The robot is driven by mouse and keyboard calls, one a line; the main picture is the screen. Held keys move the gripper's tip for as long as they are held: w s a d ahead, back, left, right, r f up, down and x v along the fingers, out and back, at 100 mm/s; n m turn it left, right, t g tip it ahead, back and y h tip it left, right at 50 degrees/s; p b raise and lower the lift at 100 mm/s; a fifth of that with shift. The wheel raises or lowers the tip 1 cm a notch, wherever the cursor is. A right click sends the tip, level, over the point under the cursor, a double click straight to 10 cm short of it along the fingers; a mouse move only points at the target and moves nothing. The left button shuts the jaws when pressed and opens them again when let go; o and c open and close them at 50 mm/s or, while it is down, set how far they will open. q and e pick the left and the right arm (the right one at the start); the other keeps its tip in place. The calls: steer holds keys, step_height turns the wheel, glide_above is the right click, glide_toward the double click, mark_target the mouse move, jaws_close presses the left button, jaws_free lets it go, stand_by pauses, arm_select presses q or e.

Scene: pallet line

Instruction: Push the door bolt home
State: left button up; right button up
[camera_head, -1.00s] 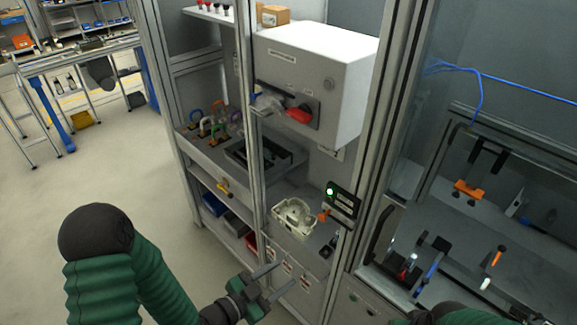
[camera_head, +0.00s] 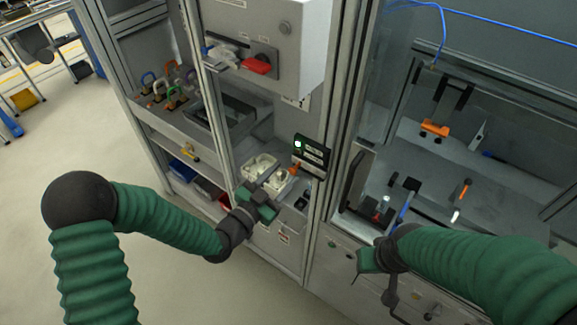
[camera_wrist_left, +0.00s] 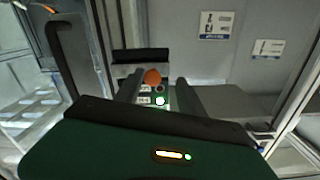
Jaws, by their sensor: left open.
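The door bolt unit is a black plate (camera_head: 311,155) with a lit green lamp, fixed by the door post in the head view. Its orange knob (camera_head: 294,168) sticks out at the plate's lower left. My left gripper (camera_head: 270,182) is open, just left of and below the knob. In the left wrist view the orange knob (camera_wrist_left: 152,76) shows between the two grey fingers, with the green lamp below it; whether they touch it is unclear. The bolt's rod cannot be made out. My right gripper (camera_head: 367,264) is low right of centre, its fingers unclear.
A pale tray (camera_head: 262,163) with parts lies on the shelf behind my left gripper. To the right is a glazed bay with an orange-handled clamp (camera_head: 435,128). Floor at left is open.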

mark_target(291, 172)
arm_select(q)
steer(key=w+d, duration=0.1)
steer(key=d, duration=0.2)
steer(key=shift+w+r, duration=0.15)
steer(key=shift+w, duration=0.2)
steer(key=shift+w+d, duration=0.1)
steer(key=shift+d, duration=0.25)
steer(key=shift+w+a, duration=0.15)
steer(key=shift+a, duration=0.45)
jaws_close()
steer(key=shift+d, duration=0.1)
arm_select(e)
steer(key=shift+s+d+r, duration=0.1)
steer(key=shift+d+r, duration=0.3)
